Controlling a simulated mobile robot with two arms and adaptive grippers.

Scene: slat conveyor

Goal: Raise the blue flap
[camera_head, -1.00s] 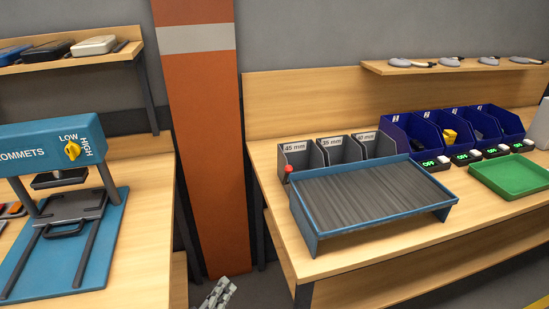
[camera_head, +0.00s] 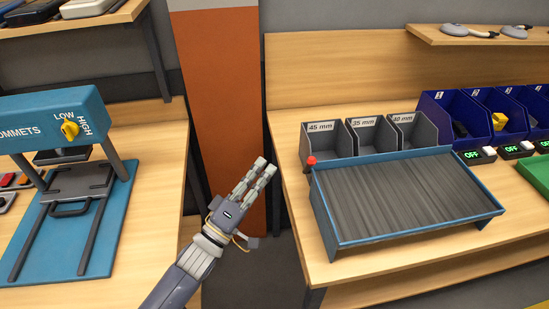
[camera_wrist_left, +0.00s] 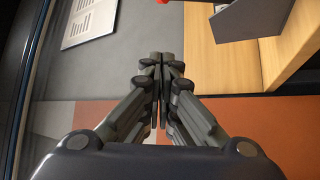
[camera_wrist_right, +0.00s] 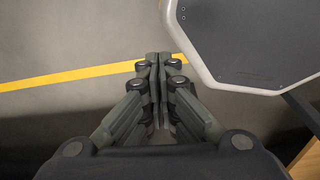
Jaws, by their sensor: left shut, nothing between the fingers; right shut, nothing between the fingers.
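The slat conveyor has a blue frame (camera_head: 420,232) around dark grey slats (camera_head: 400,195) and stands on the right bench. A blue strip runs along its front edge; I cannot tell whether this is the flap, and no raised flap shows. My left gripper (camera_head: 265,164) is shut and empty, in the air in front of the orange column, left of the conveyor and apart from it. Its closed fingers also show in the left wrist view (camera_wrist_left: 161,60). My right gripper (camera_wrist_right: 158,60) is shut and empty over the floor, out of the head view.
A red knob (camera_head: 311,161) stands at the conveyor's back left corner. Grey bins (camera_head: 328,143) and blue bins (camera_head: 455,128) stand behind. A blue grommet press (camera_head: 50,115) is on the left bench. Between the benches there is free room before the column (camera_head: 215,90).

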